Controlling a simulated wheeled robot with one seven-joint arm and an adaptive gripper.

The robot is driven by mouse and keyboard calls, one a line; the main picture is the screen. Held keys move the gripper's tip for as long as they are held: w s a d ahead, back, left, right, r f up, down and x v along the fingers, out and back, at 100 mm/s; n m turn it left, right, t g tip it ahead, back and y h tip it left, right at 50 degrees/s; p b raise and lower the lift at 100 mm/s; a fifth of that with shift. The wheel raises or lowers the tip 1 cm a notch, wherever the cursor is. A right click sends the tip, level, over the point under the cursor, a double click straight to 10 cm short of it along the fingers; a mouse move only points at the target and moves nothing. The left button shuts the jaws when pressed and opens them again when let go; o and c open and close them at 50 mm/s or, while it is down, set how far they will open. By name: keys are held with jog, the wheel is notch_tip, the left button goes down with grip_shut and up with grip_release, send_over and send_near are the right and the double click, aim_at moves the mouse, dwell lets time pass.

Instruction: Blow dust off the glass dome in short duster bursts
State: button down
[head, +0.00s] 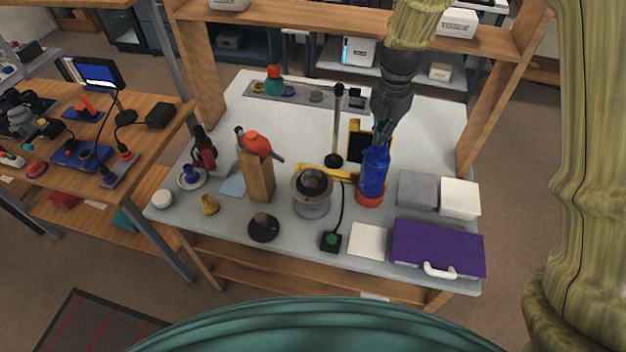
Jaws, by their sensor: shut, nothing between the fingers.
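A dark, rounded glass piece (313,182), which looks like the dome, sits in a pale ring on a grey round stand (311,207) at the middle of the table. Dust on it is too small to tell. A blue can (373,173), which may be the duster, stands upright in an orange-red round base (369,195), right of the dome. My gripper (381,130) points down at the top of the blue can. Its fingers are shut and empty; whether they touch the can is unclear.
A wooden block (258,178) with a red bulb-like tool (257,144) stands left of the dome. A yellow arm (325,172) lies between dome and can. Grey and white boxes (460,198) and a purple case (437,247) fill the right.

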dwell(0.3)
jog(key=shift+r+p, duration=1.45)
jog(key=shift+r, duration=0.05)
jog(key=shift+r, duration=0.1)
notch_tip(320, 180, up, 5)
jog(key=p, duration=0.4)
dwell(0.4)
